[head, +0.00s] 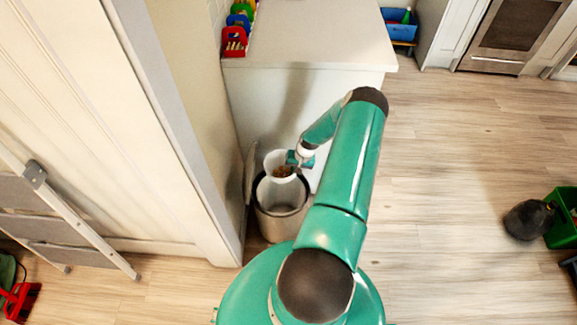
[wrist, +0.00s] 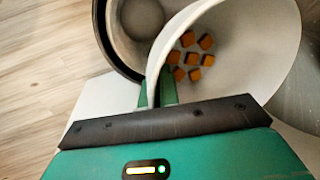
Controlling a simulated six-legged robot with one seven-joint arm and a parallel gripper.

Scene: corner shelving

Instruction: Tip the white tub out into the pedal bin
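The white tub (head: 270,159) is above the open mouth of the pedal bin (head: 282,225). Several orange-brown cubes (wrist: 190,55) lie inside the tub, which also shows in the wrist view (wrist: 270,60). My gripper (head: 298,160) is shut on the tub's rim, with the tub wall between its green fingers in the wrist view (wrist: 157,92). I cannot tell exactly how far the tub is tilted. The bin is a grey cylinder with a dark rim, and its lid (head: 250,172) stands raised at the back left. Part of the bin's inside shows in the wrist view (wrist: 138,18).
A white counter (head: 310,40) stands just behind the bin, with coloured holders (head: 236,38) on its left end. A wall is close on the left, with a folding ladder (head: 70,215). A dark bag (head: 528,219) and green crate (head: 563,215) are far right; floor between is clear.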

